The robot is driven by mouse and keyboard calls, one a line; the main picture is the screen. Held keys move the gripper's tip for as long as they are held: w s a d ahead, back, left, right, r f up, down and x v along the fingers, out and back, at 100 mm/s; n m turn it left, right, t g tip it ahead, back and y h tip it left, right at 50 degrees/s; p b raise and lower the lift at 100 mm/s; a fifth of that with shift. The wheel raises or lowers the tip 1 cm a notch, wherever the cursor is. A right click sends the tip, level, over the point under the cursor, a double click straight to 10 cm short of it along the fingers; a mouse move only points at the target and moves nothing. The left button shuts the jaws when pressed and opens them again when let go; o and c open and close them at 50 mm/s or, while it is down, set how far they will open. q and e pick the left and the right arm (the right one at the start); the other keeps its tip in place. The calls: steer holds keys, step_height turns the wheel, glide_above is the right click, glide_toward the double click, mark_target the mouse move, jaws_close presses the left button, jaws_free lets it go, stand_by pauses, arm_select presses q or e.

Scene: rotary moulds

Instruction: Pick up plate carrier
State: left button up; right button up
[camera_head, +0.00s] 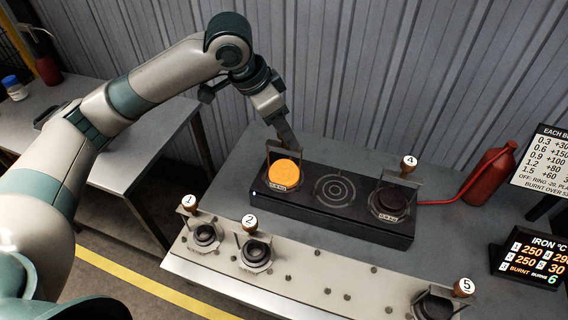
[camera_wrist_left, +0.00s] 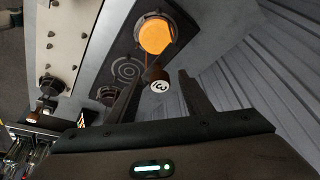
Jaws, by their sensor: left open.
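Several carriers with wooden knobs and numbered white caps are in view. In the head view, an orange glowing disc (camera_head: 283,176) sits in a carrier on the left ring of the black heater. In the left wrist view, that orange disc (camera_wrist_left: 155,35) is at the top and its knob 3 (camera_wrist_left: 157,80) shows between my fingers. My left gripper (camera_head: 287,143) is open above this carrier, its fingers either side of the knob; contact is not visible. Knob 3 is hidden by my gripper in the head view. Carrier 4 (camera_head: 391,199) holds a dark disc on the heater's right ring.
The black heater (camera_head: 330,222) has an empty middle ring. Carriers 1 (camera_head: 206,235), 2 (camera_head: 256,252) and 5 (camera_head: 435,305) are on the pale front plate (camera_head: 310,290). A red bottle (camera_head: 487,178) and a display (camera_head: 528,262) stand right. The corrugated wall is close behind.

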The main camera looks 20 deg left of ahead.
arm_select(q)
steer(key=shift+w+d+f, duration=0.1)
steer(key=shift+d+f, duration=0.05)
steer(key=shift+f, duration=0.3)
jaws_close()
steer(key=shift+r, duration=0.15)
stand_by(1.2)
